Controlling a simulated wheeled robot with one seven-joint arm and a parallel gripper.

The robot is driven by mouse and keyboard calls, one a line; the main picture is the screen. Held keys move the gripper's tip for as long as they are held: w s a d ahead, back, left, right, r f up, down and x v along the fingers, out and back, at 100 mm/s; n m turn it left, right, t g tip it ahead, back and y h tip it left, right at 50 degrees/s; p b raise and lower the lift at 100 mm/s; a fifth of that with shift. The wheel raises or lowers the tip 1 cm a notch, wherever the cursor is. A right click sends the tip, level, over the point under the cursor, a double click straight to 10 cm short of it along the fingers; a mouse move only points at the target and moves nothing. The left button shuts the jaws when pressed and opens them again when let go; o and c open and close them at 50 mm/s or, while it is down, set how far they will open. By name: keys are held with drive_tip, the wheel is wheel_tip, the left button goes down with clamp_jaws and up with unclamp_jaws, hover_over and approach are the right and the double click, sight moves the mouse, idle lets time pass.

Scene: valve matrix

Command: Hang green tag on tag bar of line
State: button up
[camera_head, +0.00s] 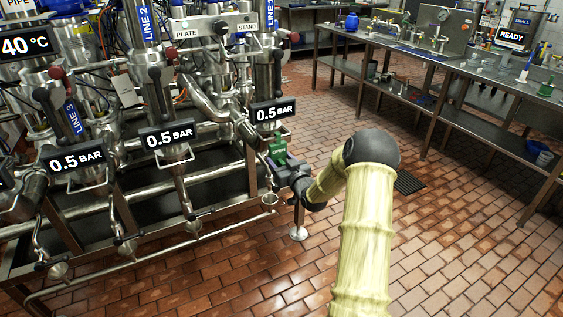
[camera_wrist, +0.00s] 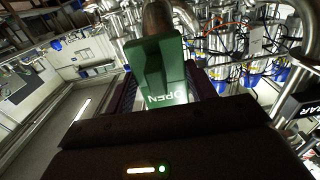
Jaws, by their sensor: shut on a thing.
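The green tag (camera_head: 278,148), marked OPEN, is in my gripper (camera_head: 284,163) in the head view, just below a "0.5 BAR" display (camera_head: 270,113). My gripper is shut on the tag's lower part. A metal pipe end (camera_wrist: 157,18) shows right behind the tag's top in the wrist view; I cannot tell whether they touch. The tag bar itself cannot be made out clearly; the tag and gripper may cover it.
The steel valve rack with pipes (camera_head: 175,190) fills the left, with red-knobbed handles (camera_head: 293,37) and more pressure displays (camera_head: 168,136). A long steel workbench (camera_head: 455,75) stands at the right.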

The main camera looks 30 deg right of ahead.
drive_tip(key=o, duration=1.2)
drive_tip(key=shift+s, duration=0.1)
drive_tip(key=s, duration=1.7)
drive_tip(key=shift+d, duration=0.3)
